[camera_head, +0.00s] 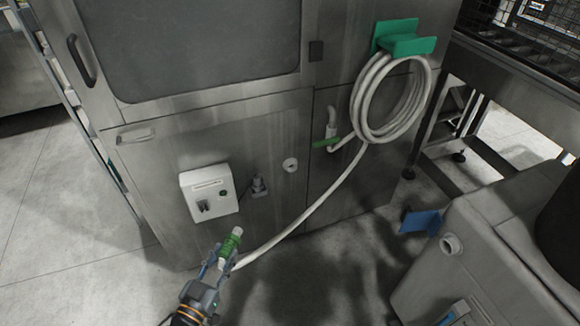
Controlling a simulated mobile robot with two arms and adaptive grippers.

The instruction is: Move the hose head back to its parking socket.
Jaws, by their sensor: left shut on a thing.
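The hose head (231,242) is a green-ribbed nozzle with a white tip. My left gripper (221,260), at the lower centre left, is shut on it and holds it with the tip tilted up, in front of the washer's lower panel. The white hose (316,204) runs from the head up right to its coil. A white round ring (290,165) and a grey fitting (259,186) sit on the lower panel, above and right of the head. I cannot tell for sure which one is the parking socket. My right gripper is not in view.
The hose coil (366,98) hangs on a green bracket (405,44). A green-handled valve (326,142) is left of it. A white box (209,193) juts from the panel.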

